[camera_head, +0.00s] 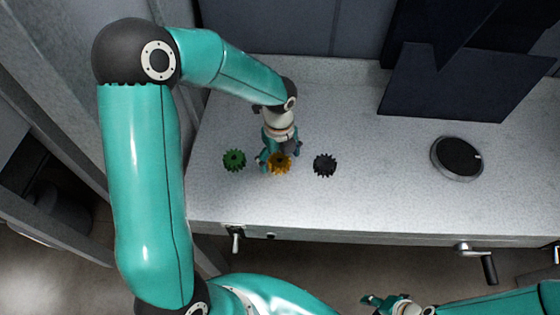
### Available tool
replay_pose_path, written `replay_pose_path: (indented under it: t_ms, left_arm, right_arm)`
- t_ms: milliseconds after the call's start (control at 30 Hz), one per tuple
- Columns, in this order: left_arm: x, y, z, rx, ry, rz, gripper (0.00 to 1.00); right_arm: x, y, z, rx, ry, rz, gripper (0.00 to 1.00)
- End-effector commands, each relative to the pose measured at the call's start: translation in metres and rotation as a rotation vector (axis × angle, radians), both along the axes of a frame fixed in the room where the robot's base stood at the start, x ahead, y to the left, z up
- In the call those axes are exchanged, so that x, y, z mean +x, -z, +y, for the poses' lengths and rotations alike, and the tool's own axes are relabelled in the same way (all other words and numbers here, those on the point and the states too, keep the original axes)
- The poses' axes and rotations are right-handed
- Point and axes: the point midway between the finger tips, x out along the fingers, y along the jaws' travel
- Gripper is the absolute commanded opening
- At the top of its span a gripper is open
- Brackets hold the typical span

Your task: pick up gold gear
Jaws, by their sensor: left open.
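The gold gear (280,164) lies on the grey worktop (370,207), between a green gear (234,160) and a black gear (325,165). My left gripper (275,160) points down right at the gold gear, and its fingers partly cover the gear's far side. The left gripper is open. I cannot tell whether its fingers touch the gear. My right gripper (385,303) is low in the picture, in front of the worktop and far from the gears. Its finger state is unclear.
A round dark dial with a light rim (457,158) sits on the right of the worktop. A dark panel (465,82) stands at the back right. Crank handles (485,263) stick out from the front edge. The worktop between the black gear and the dial is clear.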

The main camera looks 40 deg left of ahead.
Motion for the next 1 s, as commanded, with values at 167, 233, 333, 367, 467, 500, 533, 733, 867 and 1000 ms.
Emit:
replay_pose_path:
  t_ms: [167, 233, 333, 367, 467, 500, 533, 733, 867, 1000]
  left_arm:
    - [0.0, -0.0002, 0.0001, 0.0, 0.0, 0.0, 0.84]
    - [0.0, -0.0003, 0.0, 0.0, 0.0, 0.0, 0.72]
    - [0.0001, -0.0004, 0.0, 0.0, 0.0, 0.0, 0.55]
    - [0.0001, -0.0004, 0.0, 0.0, 0.0, 0.0, 0.5]
    - [0.0002, -0.0005, -0.0001, 0.0, 0.0, -0.001, 0.34]
    - [0.0003, -0.0005, -0.0001, 0.0, 0.0, -0.001, 0.27]
    - [0.0003, -0.0005, -0.0001, 0.0, 0.0, -0.001, 0.22]
    - [0.0009, -0.0013, -0.0002, 0.0, 0.0, -0.002, 0.0]
    - [0.001, -0.0014, -0.0003, 0.0, 0.001, -0.002, 0.0]
    - [0.0012, -0.0034, -0.0004, 0.001, 0.001, -0.004, 0.0]
  right_arm:
    - [0.0, 0.0001, -0.0001, 0.0, 0.0, 0.0, 0.4]
    - [0.0, 0.0001, -0.0001, 0.0, 0.0, 0.0, 0.4]
    - [-0.0001, 0.0001, 0.0, 0.0, 0.0, 0.0, 0.4]
    - [-0.0001, 0.0001, 0.0, 0.0, 0.0, 0.0, 0.4]
    - [-0.0001, 0.0001, 0.0, 0.0, 0.0, 0.0, 0.4]
    - [-0.0001, 0.0001, 0.0001, 0.0, 0.0, 0.0, 0.4]
    - [-0.0001, 0.0001, 0.0001, 0.0, 0.0, 0.0, 0.4]
    - [0.0, -0.0001, 0.0, 0.0, 0.0, 0.0, 0.4]
    - [0.0, -0.0001, 0.0, 0.0, 0.0, 0.0, 0.4]
    - [0.0, 0.0, 0.0, 0.0, 0.0, 0.0, 0.4]
